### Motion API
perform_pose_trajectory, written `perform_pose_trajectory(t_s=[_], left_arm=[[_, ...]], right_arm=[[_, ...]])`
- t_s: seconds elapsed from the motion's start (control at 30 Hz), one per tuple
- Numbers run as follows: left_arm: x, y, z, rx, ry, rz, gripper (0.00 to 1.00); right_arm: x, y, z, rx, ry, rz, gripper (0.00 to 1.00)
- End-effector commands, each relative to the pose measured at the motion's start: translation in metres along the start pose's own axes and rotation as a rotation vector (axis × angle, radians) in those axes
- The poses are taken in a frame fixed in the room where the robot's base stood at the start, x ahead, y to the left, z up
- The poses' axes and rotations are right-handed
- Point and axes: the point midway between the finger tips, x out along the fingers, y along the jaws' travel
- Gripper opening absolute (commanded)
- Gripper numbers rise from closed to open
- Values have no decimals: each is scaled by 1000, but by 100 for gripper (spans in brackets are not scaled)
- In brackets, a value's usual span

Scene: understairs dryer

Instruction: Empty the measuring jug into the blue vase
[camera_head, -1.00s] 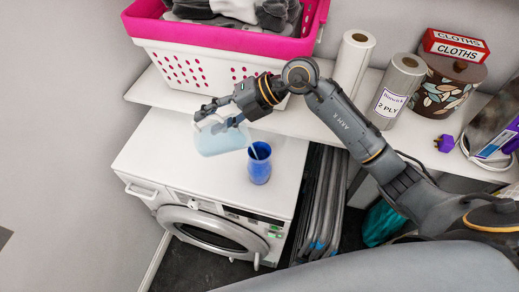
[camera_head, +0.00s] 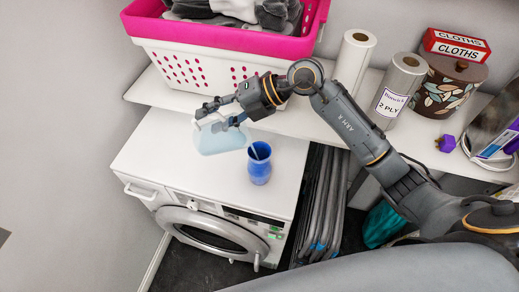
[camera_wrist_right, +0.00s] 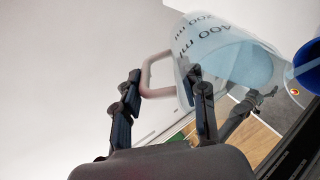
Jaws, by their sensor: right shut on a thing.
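The measuring jug (camera_head: 222,142) is clear with a pale blue tint and is held tilted above the dryer top, its lip toward the blue vase. Its "400 ml" marking shows in the right wrist view (camera_wrist_right: 205,45). My right gripper (camera_head: 214,117) is shut on the jug's handle (camera_wrist_right: 155,75). The blue vase (camera_head: 259,170) stands upright on the dryer, just right of the jug. A thin pale streak runs from the jug's lip to the vase mouth, like poured liquid. The vase's edge shows in the right wrist view (camera_wrist_right: 308,68). The liquid level inside the vase cannot be seen. My left gripper is out of view.
The white dryer (camera_head: 150,150) has free top left of the vase. Behind it, a shelf (camera_head: 285,118) holds a pink-rimmed basket (camera_head: 200,65), paper rolls (camera_head: 397,90), a patterned tin (camera_head: 450,85) and a cloths box (camera_head: 455,45). Folded grey racks (camera_head: 325,200) stand right of the dryer.

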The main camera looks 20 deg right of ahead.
Motion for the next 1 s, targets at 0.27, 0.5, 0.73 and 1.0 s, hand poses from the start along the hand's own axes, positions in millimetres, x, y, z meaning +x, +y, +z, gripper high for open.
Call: perform_pose_trajectory(t_s=[0.27,0.5,0.73,1.0], left_arm=[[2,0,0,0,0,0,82],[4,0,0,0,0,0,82],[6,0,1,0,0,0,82],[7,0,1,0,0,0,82]], right_arm=[[-2,1,0,-2,-1,15,0],[-3,1,0,-3,-2,27,0],[-4,1,0,-5,-3,38,0],[-6,2,0,-6,-4,48,0]])
